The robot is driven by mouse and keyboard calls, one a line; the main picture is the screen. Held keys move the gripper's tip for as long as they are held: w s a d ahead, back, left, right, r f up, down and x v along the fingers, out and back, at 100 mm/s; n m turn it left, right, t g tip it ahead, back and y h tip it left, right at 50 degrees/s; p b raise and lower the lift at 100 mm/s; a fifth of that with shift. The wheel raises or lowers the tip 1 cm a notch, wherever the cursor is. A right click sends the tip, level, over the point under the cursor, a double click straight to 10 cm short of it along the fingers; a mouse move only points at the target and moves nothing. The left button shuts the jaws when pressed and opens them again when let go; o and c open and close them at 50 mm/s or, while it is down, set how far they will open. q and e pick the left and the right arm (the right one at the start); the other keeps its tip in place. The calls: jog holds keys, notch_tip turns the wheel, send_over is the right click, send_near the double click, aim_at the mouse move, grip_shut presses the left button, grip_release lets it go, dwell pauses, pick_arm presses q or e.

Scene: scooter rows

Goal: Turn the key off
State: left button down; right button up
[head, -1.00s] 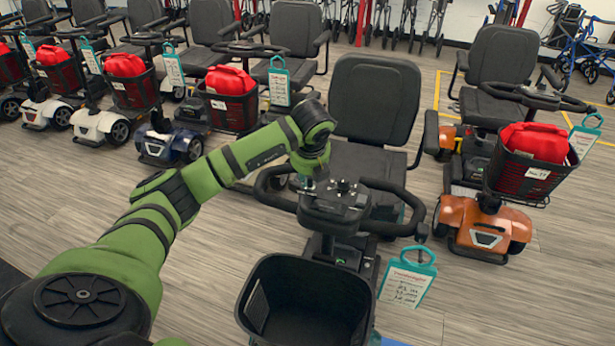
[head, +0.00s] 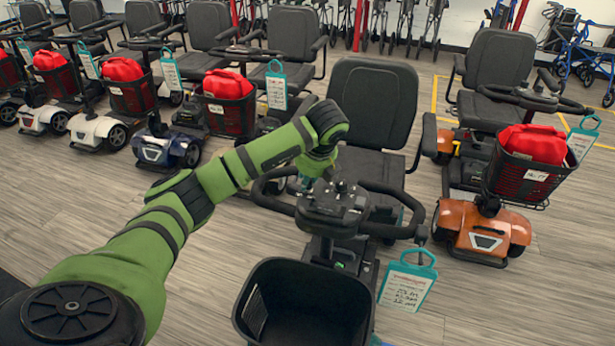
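The nearest scooter's dark control console (head: 336,204) sits at the top of its tiller, between two looped handlebars. The key is too small to make out on it. My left arm comes in from the left, and its wrist is bent down just behind the console's left side. My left gripper is mostly hidden behind the handlebar and console, and its fingers cannot be made out. My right gripper is not in the head view.
An empty black basket (head: 305,312) hangs on the scooter's front, below the console. A teal-framed tag (head: 407,283) hangs at its right. The scooter's black seat (head: 372,112) stands behind. An orange scooter (head: 483,230) stands to the right, several others to the left.

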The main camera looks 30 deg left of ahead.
pick_arm(q)
jog(key=c, duration=1)
grip_release()
jog(key=shift+c, duration=0.2)
jog(key=v, duration=1.2)
